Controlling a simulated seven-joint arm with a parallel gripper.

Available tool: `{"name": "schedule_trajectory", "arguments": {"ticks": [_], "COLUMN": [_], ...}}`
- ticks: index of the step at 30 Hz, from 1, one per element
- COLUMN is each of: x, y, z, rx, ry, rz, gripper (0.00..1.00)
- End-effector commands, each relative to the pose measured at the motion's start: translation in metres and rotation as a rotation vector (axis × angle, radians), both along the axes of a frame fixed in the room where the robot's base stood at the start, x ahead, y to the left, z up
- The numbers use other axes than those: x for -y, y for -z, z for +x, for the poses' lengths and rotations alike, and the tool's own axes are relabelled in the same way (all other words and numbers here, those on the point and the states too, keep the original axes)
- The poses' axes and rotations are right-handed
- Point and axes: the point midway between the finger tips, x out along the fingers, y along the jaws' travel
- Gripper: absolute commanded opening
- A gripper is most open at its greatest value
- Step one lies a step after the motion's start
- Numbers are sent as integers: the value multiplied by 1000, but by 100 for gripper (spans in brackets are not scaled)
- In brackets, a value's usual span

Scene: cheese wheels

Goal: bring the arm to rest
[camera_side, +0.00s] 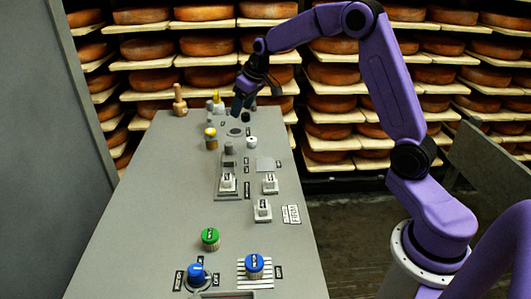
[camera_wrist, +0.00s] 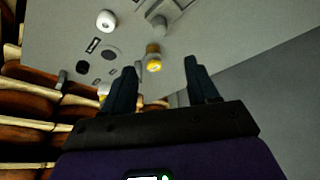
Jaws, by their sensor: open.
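My gripper (camera_side: 243,104) is at the end of my purple arm, above the far end of a grey panel table (camera_side: 165,215). In the wrist view my gripper (camera_wrist: 163,80) shows two dark fingers spread apart with nothing held between them. Whether the fingers touch anything on the table cannot be told.
A wooden peg-like piece (camera_side: 179,101) stands at the table's far left corner. A green knob (camera_side: 210,238) and blue knobs (camera_side: 254,264) (camera_side: 196,273) are at the near end. White blocks (camera_side: 270,184) sit mid-table. Shelves of cheese wheels (camera_side: 209,77) stand close behind.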

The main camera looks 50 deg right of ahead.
Motion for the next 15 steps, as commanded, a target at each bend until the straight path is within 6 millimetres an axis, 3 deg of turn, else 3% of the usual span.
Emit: {"name": "schedule_trajectory", "arguments": {"ticks": [5,9,15], "x": [-45,-95,-144], "y": [-6,-12,-14], "z": [-31,-83,-171], "rx": [-31,-78,-145], "ry": [-89,-206,-374], "rz": [-1,-9,-36], "gripper": [59,59,59]}}
